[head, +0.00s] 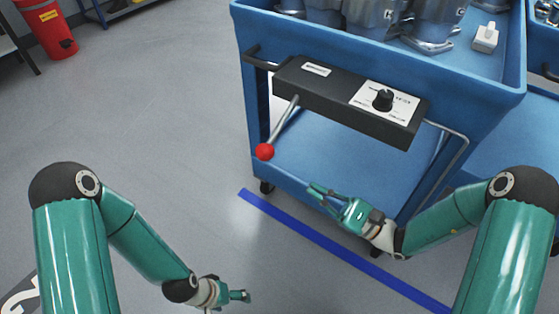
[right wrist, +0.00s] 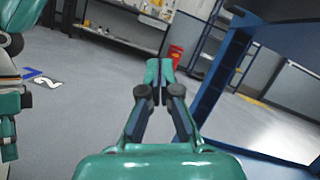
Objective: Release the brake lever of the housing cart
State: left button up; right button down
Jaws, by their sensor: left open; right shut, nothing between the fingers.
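The blue housing cart (head: 330,160) stands at the upper right in the head view. A black control box (head: 340,97) with a dial is fixed on its front. The brake lever (head: 284,121), a thin metal rod with a red ball knob (head: 265,152), slants down and left from the box's left end. My right gripper (head: 314,189) is shut and empty, below and right of the knob and apart from it. In the right wrist view its fingers (right wrist: 158,72) meet with nothing between them. My left gripper (head: 246,296) is at the bottom, well away from the lever; its fingers look small here.
Several metal housings (head: 385,18) sit on the cart's top. A blue floor line (head: 330,244) runs beneath the cart's front edge. A red bin (head: 48,27) stands at the far upper left. The grey floor left of the cart is clear.

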jog(key=shift+a, duration=0.1)
jog(key=w+a+r+b, duration=0.2)
jog(key=w+a+r, duration=0.1)
jog(key=a+r, duration=0.3)
jog(key=a, duration=0.2)
jog(key=shift+a+r+b, duration=0.35)
jog(key=shift+a+r, duration=0.05)
